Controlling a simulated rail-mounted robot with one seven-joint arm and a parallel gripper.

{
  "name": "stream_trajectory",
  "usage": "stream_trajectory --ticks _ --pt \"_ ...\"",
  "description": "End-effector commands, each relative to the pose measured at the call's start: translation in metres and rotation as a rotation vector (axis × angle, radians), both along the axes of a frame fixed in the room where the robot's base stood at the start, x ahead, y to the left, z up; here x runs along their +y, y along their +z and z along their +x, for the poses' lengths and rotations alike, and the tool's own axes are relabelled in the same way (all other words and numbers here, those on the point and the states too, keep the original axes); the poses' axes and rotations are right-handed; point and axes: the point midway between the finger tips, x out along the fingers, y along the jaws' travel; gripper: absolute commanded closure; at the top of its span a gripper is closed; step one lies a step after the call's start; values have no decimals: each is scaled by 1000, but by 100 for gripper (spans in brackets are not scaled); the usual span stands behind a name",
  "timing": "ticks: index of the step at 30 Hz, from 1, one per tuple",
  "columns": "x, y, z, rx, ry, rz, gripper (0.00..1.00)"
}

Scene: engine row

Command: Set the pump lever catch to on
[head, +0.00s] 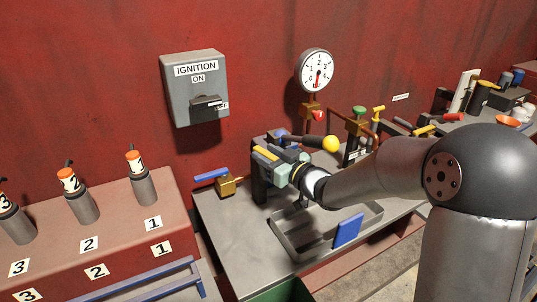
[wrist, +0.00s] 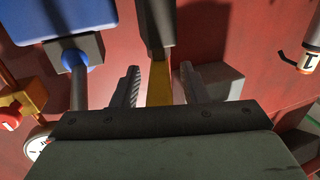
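The pump stands at the back of the grey bench in the head view, with a black lever ending in a yellow ball (head: 331,144). A yellow strip (head: 266,153) shows at the pump, beside my gripper (head: 277,157); I cannot tell for sure that it is the catch. In the wrist view my gripper (wrist: 160,86) is open, one finger on each side of the yellow strip (wrist: 159,72), with gaps. The strip runs from a dark grey bar (wrist: 155,22). No contact shows. The strip's near end is hidden behind my gripper's body.
A grey ignition box (head: 194,88) and a gauge (head: 316,70) hang on the red wall. A brass valve with a blue handle (head: 211,175) is left of the pump. A blue part (wrist: 75,58) lies close to my gripper's left finger. A sink (head: 290,238) is in front.

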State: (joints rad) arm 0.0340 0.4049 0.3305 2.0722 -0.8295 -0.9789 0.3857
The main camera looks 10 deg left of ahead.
Motion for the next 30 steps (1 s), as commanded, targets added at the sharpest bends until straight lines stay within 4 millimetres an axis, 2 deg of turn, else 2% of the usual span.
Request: stream_trajectory --ticks 4,8,22,30 --pt "-3 0 -2 -1 -1 -1 60" --pt "-15 -1 -10 0 -2 -3 60" --pt "-105 0 -76 0 -5 -1 60" --pt "-136 0 -99 1 -1 -1 60"
